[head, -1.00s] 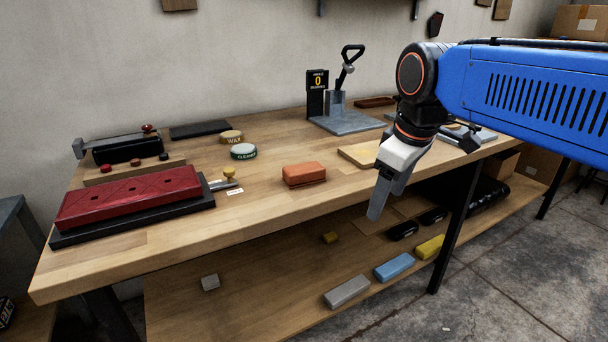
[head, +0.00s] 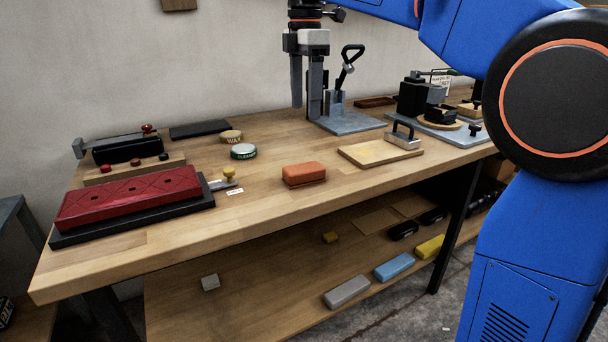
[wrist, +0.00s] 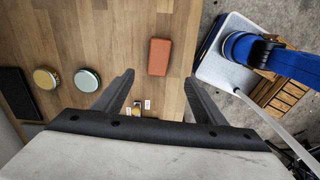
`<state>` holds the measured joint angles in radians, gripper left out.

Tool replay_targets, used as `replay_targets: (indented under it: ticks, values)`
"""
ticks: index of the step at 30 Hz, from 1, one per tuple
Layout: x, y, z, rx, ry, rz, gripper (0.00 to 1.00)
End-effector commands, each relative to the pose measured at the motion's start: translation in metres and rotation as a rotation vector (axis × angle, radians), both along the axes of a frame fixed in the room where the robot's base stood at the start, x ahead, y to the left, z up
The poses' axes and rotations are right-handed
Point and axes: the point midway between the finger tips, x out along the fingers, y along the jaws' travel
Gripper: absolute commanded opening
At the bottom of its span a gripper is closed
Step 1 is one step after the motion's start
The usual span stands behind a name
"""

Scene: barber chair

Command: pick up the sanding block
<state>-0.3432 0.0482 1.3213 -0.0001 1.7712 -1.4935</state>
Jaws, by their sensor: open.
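An orange-brown block (head: 303,174), which looks like the sanding block, lies flat on the wooden bench top (head: 258,205) near its front edge. It also shows in the wrist view (wrist: 159,57), at top centre between the lines of the fingers and beyond their tips. My gripper (head: 306,108) is open and empty, pointing down high above the back part of the bench. In the wrist view its two dark fingers (wrist: 159,79) are spread wide, with bare wood between them. The block is fully visible and untouched.
A wax tin (head: 231,136) and a cleaner tin (head: 243,152) stand left of the block. A red padded piece (head: 130,197) lies further left. A pale board (head: 365,154) with a metal handle lies right. Grey, blue and yellow blocks (head: 393,267) lie on the lower shelf.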

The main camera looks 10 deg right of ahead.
Motion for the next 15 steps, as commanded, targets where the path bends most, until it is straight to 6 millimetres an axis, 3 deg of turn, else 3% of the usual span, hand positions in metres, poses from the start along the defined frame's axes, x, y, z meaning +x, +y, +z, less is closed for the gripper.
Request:
replay_targets:
  ticks: [5, 15]
  values:
    - [0.0, 0.001, -0.019, -0.001, 0.004, 0.006, 0.65]
    - [0.0, 0.0, -0.08, -0.001, 0.004, 0.004, 0.65]
